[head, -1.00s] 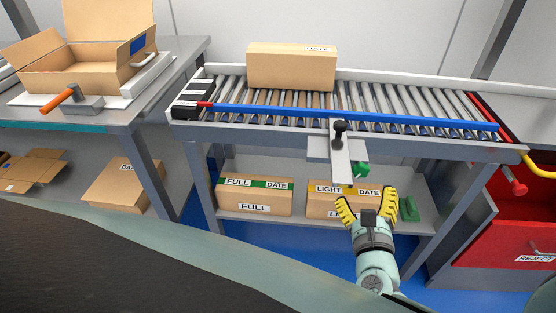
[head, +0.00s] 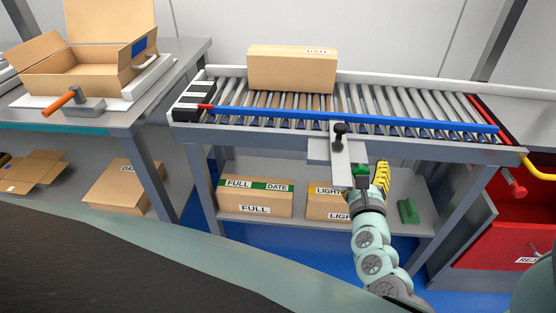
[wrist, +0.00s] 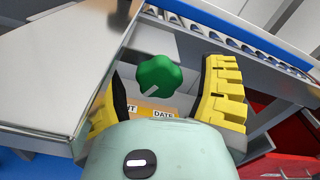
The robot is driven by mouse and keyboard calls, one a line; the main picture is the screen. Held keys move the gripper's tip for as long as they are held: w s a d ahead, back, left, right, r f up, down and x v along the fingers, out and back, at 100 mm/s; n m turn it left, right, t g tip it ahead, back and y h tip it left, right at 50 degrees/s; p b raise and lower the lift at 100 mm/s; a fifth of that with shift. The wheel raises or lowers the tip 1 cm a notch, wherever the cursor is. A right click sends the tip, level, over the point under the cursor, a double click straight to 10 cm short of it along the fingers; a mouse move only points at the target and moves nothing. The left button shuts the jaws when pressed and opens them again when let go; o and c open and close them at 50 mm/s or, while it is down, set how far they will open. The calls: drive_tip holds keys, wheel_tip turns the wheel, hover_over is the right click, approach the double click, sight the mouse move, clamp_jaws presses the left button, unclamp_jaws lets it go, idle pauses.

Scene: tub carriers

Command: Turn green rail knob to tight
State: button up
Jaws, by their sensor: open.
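The green rail knob (wrist: 159,75) is a lobed knob with a pale pointer line toward its lower left in the wrist view. In the head view it shows as a small green patch (head: 360,170) below the bracket plate, partly hidden by my gripper. My gripper (head: 368,178) is open just below the rail bracket. I cannot tell the depth between knob and fingertips.
The metal bracket plate (head: 340,158) with a black knob (head: 340,130) hangs beside my gripper. The blue rail (head: 420,121) runs along the roller conveyor, where a carton (head: 290,70) lies. Labelled boxes (head: 254,197) and a green block (head: 408,211) sit on the shelf below. A red bin (head: 520,235) stands right.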

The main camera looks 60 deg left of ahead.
drive_tip(key=c, duration=1.2)
drive_tip(key=shift+c, duration=0.2)
drive_tip(key=shift+f, duration=0.15)
drive_tip(key=shift+f+m+b, duration=0.1)
drive_tip(key=shift+m+b, duration=0.65)
drive_tip(key=shift+m, duration=0.35)
drive_tip(key=m+b, duration=0.2)
drive_tip(key=m, duration=0.3)
drive_tip(key=shift+s, duration=0.15)
drive_tip(key=shift+m, duration=0.3)
drive_tip(key=o, duration=1.2)
drive_tip(key=shift+a, duration=0.1)
drive_tip(key=shift+r, duration=0.2)
